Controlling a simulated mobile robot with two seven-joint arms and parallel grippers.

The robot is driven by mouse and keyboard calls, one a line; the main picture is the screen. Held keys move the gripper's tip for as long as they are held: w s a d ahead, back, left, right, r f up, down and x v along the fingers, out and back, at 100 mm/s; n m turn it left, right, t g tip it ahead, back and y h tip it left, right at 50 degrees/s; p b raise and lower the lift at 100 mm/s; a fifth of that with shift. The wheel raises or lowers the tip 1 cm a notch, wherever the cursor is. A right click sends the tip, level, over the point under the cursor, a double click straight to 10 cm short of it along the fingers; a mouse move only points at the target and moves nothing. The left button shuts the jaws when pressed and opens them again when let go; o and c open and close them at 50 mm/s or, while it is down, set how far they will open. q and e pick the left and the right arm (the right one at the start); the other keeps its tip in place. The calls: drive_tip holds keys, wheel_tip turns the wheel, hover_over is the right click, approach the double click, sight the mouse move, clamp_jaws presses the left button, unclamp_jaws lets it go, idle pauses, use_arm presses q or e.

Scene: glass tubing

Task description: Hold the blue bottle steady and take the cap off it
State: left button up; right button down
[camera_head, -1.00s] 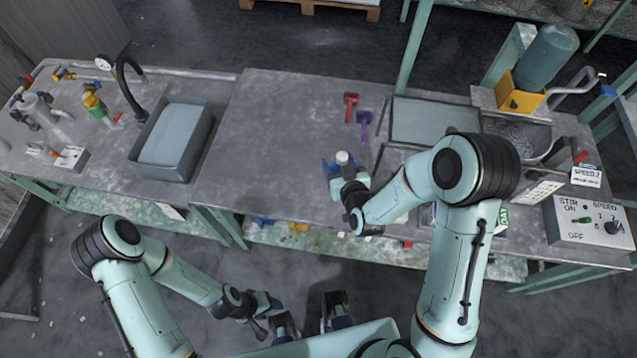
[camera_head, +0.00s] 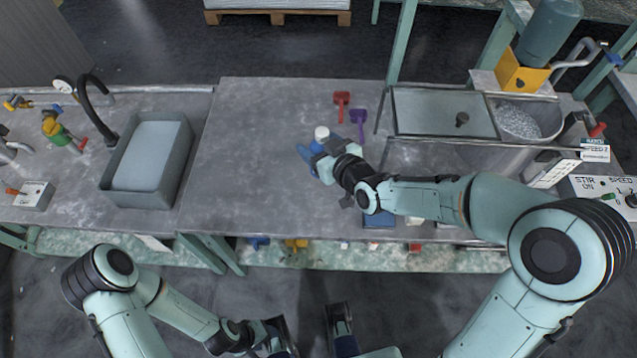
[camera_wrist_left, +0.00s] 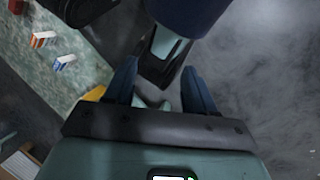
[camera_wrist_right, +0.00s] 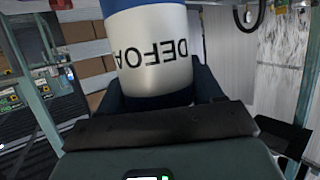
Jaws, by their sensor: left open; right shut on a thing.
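The blue bottle (camera_head: 316,148) with a white cap (camera_head: 321,132) is upright over the middle of the bench. My right gripper (camera_head: 321,153) is shut on it from the near right side, with the cap clear above the fingers. In the right wrist view the bottle's white label (camera_wrist_right: 158,55) with dark letters fills the space between the fingers; the cap is out of that view. I cannot tell whether the bottle touches the bench. My left gripper (camera_wrist_left: 158,75) is open and empty, low in front of the bench and away from the bottle.
A red scoop (camera_head: 341,103) and a purple scoop (camera_head: 359,122) lie behind the bottle. A grey basin (camera_head: 118,183) is at the left, and a metal tray (camera_head: 440,108) at the right. The bench top (camera_head: 245,150) left of the bottle is clear.

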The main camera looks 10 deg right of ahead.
wheel_tip(320, 180, down, 14)
drive_tip(key=shift+f+b, duration=0.1)
drive_tip(key=shift+b, duration=1.15)
use_arm(q)
drive_tip(key=w+f, duration=0.2)
drive_tip(key=shift+a+f+t, duration=0.3)
drive_tip(key=shift+f+t, duration=0.05)
drive_tip(key=shift+t, duration=0.05)
use_arm(e)
drive_tip(key=shift+f, duration=0.2)
drive_tip(key=shift+c, duration=0.8)
unclamp_jaws()
use_arm(q)
drive_tip(key=shift+w+a+f, duration=0.1)
drive_tip(key=shift+w+f, duration=0.05)
drive_tip(key=shift+w, duration=0.1)
use_arm(e)
drive_tip(key=shift+r, duration=0.1)
